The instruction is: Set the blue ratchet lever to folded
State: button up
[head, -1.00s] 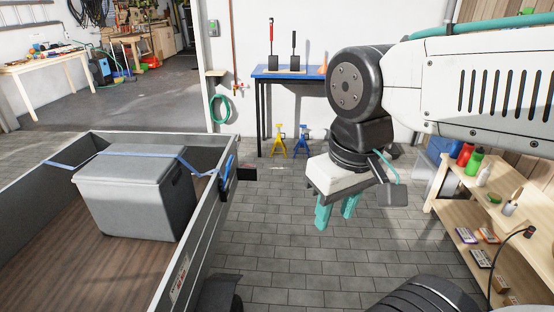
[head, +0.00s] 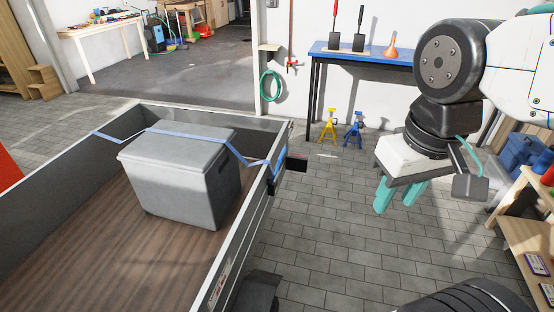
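The blue ratchet lever (head: 280,163) sits at the right side wall of the grey trailer (head: 247,235), near its far corner. It is small in the picture, and I cannot tell its exact angle. A blue strap (head: 190,136) runs from the far left wall over a grey lidded box (head: 180,185) to the ratchet. My gripper (head: 399,198) hangs over the floor to the right of the trailer, well apart from the lever. Its two teal fingers point down with a gap between them, and nothing shows between them.
A black block (head: 297,165) sticks out from the trailer wall beside the ratchet. Yellow (head: 328,127) and blue (head: 353,130) stands are on the floor by a blue-topped table (head: 380,58). Wooden shelves (head: 525,225) stand at the right. The paved floor (head: 340,230) between is clear.

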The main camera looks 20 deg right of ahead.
aim_at(284, 150)
jog(key=u, duration=0.55)
jog(key=k, duration=1.3)
jog(key=z, duration=0.05)
jog(key=i, duration=0.55)
jog(key=z, duration=0.75)
jog(key=i, duration=1)
jog(key=u, duration=0.45)
